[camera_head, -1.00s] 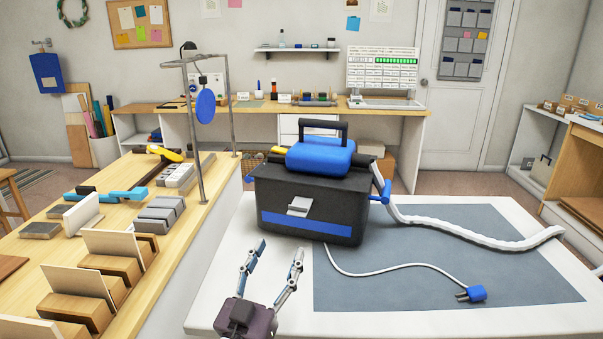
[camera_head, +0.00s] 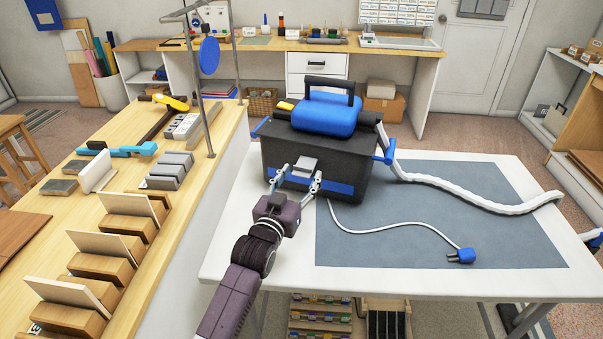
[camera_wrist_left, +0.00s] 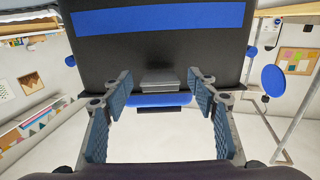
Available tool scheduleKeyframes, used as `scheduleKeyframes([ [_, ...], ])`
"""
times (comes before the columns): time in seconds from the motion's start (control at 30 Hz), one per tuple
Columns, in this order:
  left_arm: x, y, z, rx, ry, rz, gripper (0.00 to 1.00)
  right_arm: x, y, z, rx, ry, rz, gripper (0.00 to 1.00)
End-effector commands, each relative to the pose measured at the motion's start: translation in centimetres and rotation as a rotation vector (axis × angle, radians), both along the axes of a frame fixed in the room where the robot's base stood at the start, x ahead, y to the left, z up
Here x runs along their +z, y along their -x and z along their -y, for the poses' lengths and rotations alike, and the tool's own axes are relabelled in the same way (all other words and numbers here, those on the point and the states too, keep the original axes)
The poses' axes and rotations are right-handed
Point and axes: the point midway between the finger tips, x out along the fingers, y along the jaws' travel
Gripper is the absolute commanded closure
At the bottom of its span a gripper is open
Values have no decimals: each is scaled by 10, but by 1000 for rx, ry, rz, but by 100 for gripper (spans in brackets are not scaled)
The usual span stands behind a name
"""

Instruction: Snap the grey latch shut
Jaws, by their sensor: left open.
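The grey latch (camera_head: 306,164) is on the front of a black case (camera_head: 346,164) with a blue stripe and blue top. In the head view its plate looks tilted outward from the case front. My left gripper (camera_head: 302,174) is open in front of the case, its two fingers on either side of the latch. In the left wrist view, which looks upside down, the latch (camera_wrist_left: 158,80) lies beyond and between the open fingers (camera_wrist_left: 159,90); I cannot tell if they touch the case. Part of what looks like my right gripper (camera_head: 596,240) shows at the right edge.
The case stands on a white table (camera_head: 270,262) with a grey mat (camera_head: 400,225). A white hose (camera_head: 450,188) and a cord with a blue plug (camera_head: 461,256) lie right of it. A wooden bench (camera_head: 200,200) with a metal frame (camera_head: 204,120) stands left.

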Motion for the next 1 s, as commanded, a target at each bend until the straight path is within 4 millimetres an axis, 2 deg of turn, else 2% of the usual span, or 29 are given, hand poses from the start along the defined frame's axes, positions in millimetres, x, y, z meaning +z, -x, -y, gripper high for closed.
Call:
scheduleKeyframes([
  [0.13, 0, -9, 3, 0, 1, 0, 46, 1, 0, 0, 0, 0, 1, 7],
  [0.43, 0, -11, 3, 0, 1, 1, 46, 1, 0, 0, 0, 0, 1, 7],
  [0.8, 0, -11, 3, 0, 0, 0, 86, 1, -1, 0, 0, 0, 2, 7],
  [1.0, 2, -11, 3, 0, -1, -5, 88, 4, -1, -1, 0, 0, 2, 7],
])
